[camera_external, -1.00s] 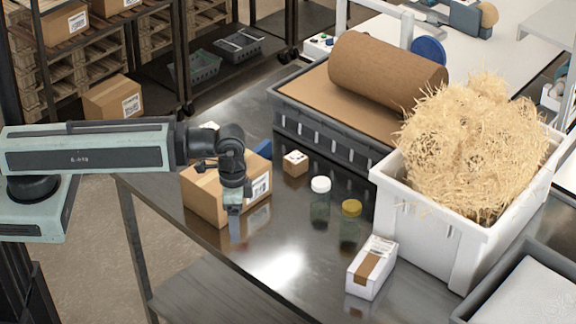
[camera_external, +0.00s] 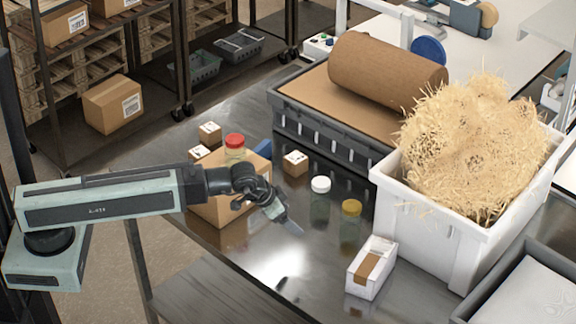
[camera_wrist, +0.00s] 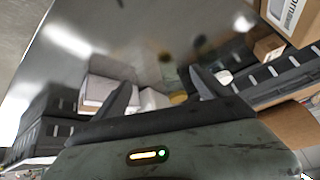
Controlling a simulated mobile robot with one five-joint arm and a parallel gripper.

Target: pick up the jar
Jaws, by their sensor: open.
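Three jars stand on the steel table in the external view. A clear jar with a white lid (camera_external: 320,186) and one with a yellow lid (camera_external: 351,208) stand right of my gripper (camera_external: 290,226). A jar with a red lid (camera_external: 234,142) shows at the cardboard box, its lower part hidden. My gripper is tilted down to the right over the table, apart from the jars. In the wrist view its two fingers (camera_wrist: 163,92) are spread with nothing held between them. A yellow lid (camera_wrist: 178,98) and a white lid (camera_wrist: 224,76) show small beyond them.
A cardboard box (camera_external: 213,213) stands behind my wrist. A small carton (camera_external: 295,163) and a white box with brown tape (camera_external: 370,268) flank the jars. A white crate of straw (camera_external: 410,225) and a grey tray with a brown roll (camera_external: 388,75) bound the right and back.

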